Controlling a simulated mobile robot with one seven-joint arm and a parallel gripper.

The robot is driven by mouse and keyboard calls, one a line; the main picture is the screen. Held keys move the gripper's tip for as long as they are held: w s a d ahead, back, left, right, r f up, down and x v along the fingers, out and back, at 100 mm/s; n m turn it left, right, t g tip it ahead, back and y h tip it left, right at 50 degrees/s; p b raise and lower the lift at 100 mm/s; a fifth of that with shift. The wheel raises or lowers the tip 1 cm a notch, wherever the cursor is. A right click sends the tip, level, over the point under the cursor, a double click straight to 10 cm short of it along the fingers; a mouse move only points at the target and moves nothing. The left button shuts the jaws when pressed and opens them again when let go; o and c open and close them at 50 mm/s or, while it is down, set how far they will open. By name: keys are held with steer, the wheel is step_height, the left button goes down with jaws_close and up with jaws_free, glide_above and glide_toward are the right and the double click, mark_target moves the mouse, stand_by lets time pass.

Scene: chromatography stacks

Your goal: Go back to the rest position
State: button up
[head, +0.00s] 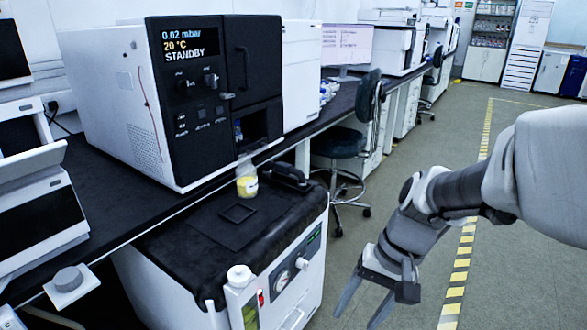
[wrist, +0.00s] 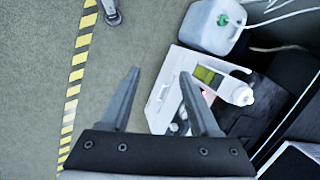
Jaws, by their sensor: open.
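My gripper (head: 366,297) hangs at the lower right in the head view, out over the aisle floor and to the right of the white cart. Its two fingers are apart with nothing between them. In the wrist view my gripper (wrist: 159,76) also shows open and empty, pointing down past the cart's end. My arm comes in from the right edge of the head view and bends downward.
A black-and-white instrument (head: 214,75) stands on the bench behind. A stool (head: 347,142) stands beyond. The striped aisle floor is clear.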

steer(key=s+d+r+n+t+h, duration=0.35)
steer(key=s+r+t, duration=0.25)
steer(key=r, duration=0.3)
step_height(320, 180, up, 28)
steer(key=p, duration=2.7)
steer(key=shift+s+a, duration=0.2)
steer(key=shift+r+m, duration=0.1)
steer(key=shift+m, duration=0.15)
